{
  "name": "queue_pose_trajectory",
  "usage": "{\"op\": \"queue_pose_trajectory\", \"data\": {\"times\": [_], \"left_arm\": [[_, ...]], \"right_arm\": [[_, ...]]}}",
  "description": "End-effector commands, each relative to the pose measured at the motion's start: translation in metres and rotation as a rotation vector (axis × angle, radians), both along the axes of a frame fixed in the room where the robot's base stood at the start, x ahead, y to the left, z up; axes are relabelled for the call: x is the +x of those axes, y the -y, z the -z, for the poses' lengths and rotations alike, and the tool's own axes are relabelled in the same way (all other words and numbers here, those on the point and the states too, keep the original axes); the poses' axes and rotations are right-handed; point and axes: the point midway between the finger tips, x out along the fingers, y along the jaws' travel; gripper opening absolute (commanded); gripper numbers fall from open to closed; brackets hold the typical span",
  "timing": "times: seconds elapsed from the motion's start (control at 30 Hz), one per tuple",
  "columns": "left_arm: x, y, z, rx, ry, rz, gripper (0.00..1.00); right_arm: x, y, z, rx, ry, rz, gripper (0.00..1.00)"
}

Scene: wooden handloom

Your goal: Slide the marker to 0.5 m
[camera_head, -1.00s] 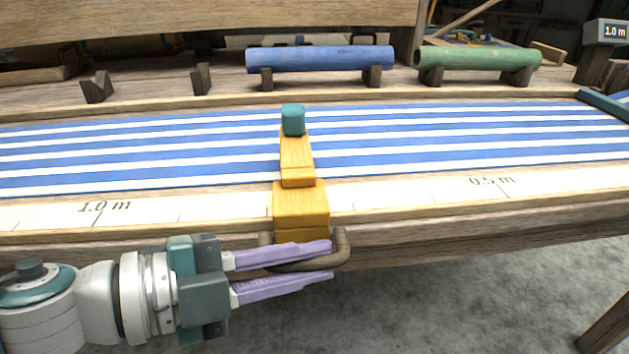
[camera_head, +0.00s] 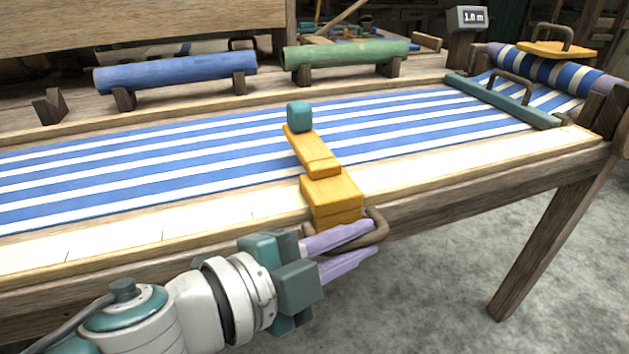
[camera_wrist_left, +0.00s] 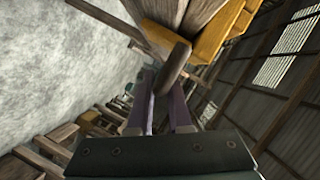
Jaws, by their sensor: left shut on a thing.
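The marker (camera_head: 335,195) is a yellow slider with a teal knob (camera_head: 299,116) on its arm, which reaches over the striped cloth. It sits on the pale scale strip (camera_head: 120,240) along the loom's front edge. I can read no scale numbers on the strip now; the marker hides part of it. My left gripper (camera_head: 370,240) is shut on the marker's brown handle (camera_head: 379,226) at the front. In the left wrist view the handle (camera_wrist_left: 174,68) runs between the purple fingers (camera_wrist_left: 164,88), below the yellow block (camera_wrist_left: 222,32). My right gripper is not in view.
Blue-and-white cloth (camera_head: 190,150) covers the loom bed. A teal bar (camera_head: 500,100) crosses it at the right, before a cloth roll (camera_head: 550,72). A small display (camera_head: 467,18) reads 1.0 m. The strip right of the marker (camera_head: 470,165) is clear. A loom leg (camera_head: 550,240) stands at right.

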Motion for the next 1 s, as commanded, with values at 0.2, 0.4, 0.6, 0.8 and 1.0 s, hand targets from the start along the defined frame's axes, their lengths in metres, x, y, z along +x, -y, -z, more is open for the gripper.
{"op": "queue_pose_trajectory", "data": {"times": [0.2,0.4,0.6,0.8,1.0], "left_arm": [[0.0009,0.0037,0.0,0.0,0.0,0.0,0.0],[0.0008,0.0035,0.0001,0.0,0.0,0.0,0.0],[0.0009,0.0032,0.0001,-0.001,-0.001,0.0,0.36],[0.0009,0.0031,0.0002,-0.001,-0.001,0.0,0.47],[-0.0011,-0.0002,-0.0012,0.001,-0.002,-0.001,0.47]], "right_arm": [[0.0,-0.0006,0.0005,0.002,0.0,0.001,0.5],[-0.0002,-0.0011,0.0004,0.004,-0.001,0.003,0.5],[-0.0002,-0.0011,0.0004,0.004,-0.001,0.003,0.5],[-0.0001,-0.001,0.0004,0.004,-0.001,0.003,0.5],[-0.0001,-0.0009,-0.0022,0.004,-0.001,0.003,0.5]]}}
